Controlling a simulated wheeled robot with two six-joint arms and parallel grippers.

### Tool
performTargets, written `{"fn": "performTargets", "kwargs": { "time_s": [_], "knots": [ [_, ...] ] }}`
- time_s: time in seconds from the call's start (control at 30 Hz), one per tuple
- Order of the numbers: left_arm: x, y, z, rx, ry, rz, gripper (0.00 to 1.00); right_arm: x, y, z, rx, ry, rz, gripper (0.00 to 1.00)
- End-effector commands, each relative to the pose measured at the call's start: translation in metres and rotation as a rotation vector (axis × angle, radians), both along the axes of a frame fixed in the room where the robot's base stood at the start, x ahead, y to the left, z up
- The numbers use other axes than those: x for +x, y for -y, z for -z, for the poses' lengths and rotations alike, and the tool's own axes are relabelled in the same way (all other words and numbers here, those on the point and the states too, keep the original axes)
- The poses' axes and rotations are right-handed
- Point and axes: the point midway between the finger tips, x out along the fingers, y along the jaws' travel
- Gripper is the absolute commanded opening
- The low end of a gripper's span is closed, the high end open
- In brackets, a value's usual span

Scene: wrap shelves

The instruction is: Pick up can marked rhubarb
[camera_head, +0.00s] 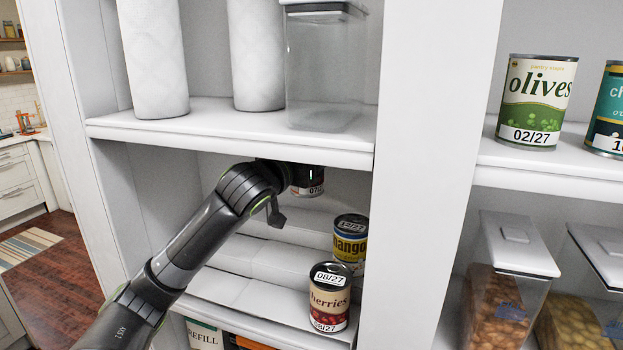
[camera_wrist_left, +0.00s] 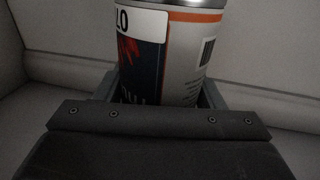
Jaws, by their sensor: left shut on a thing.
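My left gripper (camera_head: 280,188) is inside the middle shelf bay, shut on a can. The held can (camera_head: 309,182) is partly hidden by my wrist in the head view, just under the upper shelf board, with a date starting "07" visible. In the left wrist view the held can (camera_wrist_left: 165,55) stands upright between the gripper's fingers (camera_wrist_left: 158,92). It has a dark and pale label, a red mark, an orange stripe and a barcode; its name is mostly hidden, so I cannot tell whether it says rhubarb. My right gripper is not in view.
A mango can (camera_head: 350,245) and a cherries can (camera_head: 329,298) stand on stepped white tiers (camera_head: 270,262) below the held can. The upper shelf board (camera_head: 230,128) is close above. A white divider (camera_head: 420,200) bounds the bay at right. An olives can (camera_head: 536,100) stands beyond it.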

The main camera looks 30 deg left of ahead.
Motion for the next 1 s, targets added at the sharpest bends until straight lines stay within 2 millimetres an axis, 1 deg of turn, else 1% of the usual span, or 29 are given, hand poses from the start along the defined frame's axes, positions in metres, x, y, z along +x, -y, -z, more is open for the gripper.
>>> {"fn": "performTargets", "kwargs": {
  "time_s": [0.03, 0.17, 0.3, 0.43, 0.63, 0.7, 1.0],
  "knots": [
    [-0.012, 0.003, 0.006, 0.010, 0.002, 0.000, 0.30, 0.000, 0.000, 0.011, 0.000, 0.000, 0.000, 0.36],
    [-0.044, 0.010, 0.007, 0.013, 0.002, -0.001, 0.30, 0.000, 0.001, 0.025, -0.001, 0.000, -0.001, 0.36],
    [-0.074, 0.017, 0.006, 0.013, 0.002, -0.002, 0.30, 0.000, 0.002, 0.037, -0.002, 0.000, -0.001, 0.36],
    [-0.098, 0.023, 0.005, 0.012, 0.001, -0.002, 0.30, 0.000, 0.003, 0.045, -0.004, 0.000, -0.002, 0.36],
    [-0.126, 0.030, 0.005, 0.011, 0.000, -0.004, 0.30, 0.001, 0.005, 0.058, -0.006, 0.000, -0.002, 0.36],
    [-0.133, 0.031, 0.007, 0.010, 0.004, -0.001, 0.30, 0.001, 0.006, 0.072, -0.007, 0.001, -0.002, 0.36],
    [-0.160, 0.038, 0.006, 0.007, 0.004, -0.002, 0.30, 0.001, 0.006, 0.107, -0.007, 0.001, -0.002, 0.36]
  ]
}}
